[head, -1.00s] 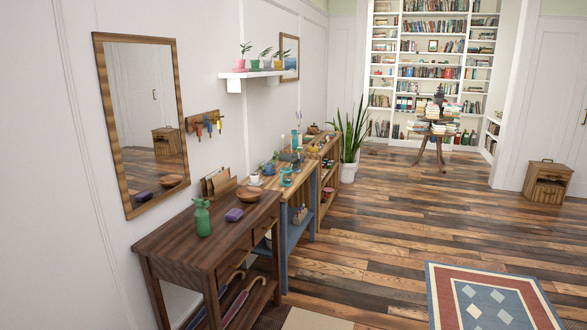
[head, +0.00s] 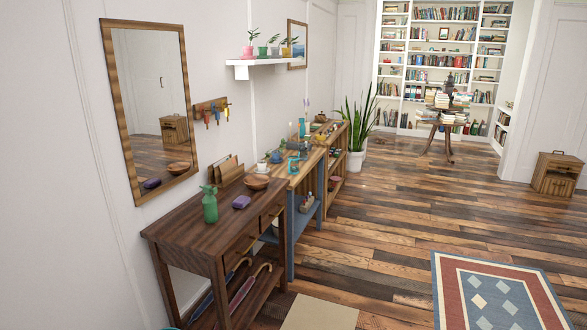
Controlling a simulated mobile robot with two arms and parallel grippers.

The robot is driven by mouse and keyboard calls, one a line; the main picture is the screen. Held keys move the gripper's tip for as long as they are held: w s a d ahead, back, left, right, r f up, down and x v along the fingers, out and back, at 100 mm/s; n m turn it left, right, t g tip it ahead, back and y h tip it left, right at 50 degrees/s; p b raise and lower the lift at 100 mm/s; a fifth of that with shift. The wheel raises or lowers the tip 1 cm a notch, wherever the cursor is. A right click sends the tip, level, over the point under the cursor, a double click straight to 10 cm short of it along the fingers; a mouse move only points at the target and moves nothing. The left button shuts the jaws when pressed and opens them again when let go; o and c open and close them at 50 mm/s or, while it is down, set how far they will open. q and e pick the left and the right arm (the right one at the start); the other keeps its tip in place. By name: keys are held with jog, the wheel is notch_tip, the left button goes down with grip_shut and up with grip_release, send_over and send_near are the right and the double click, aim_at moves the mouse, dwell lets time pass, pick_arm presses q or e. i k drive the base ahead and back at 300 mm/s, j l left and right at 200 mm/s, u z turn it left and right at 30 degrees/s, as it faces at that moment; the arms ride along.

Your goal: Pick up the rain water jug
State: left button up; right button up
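I cannot tell for sure which vessel is the rain water jug. A green vessel (head: 210,206) with a narrow neck stands upright on the dark wooden console table (head: 185,228) at the left. A teal item (head: 293,166) stands on the wood-topped blue table (head: 306,172) behind it, too small to make out. Neither of my grippers shows in the head view.
A purple item (head: 241,202), a wooden bowl (head: 257,182) and a letter rack (head: 227,170) share the console. Umbrellas (head: 242,290) lie on its lower shelf. A beige mat (head: 320,313) and patterned rug (head: 495,290) lie on the floor. The middle floor is clear.

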aim_at(303, 146)
jog(key=i+l+z, duration=0.15)
jog(key=i, duration=0.15)
jog(key=i+l+z, duration=0.15)
jog(key=i+z, duration=0.4)
jog(key=i, duration=2)
jog(key=i+l+u, duration=0.15)
jog(key=i+u, duration=0.3)
jog(key=i, duration=0.2)
jog(key=i+l+u, duration=0.35)
jog(key=i+u, duration=0.15)
jog(key=i+l+u, duration=0.45)
jog(key=i+l, duration=0.15)
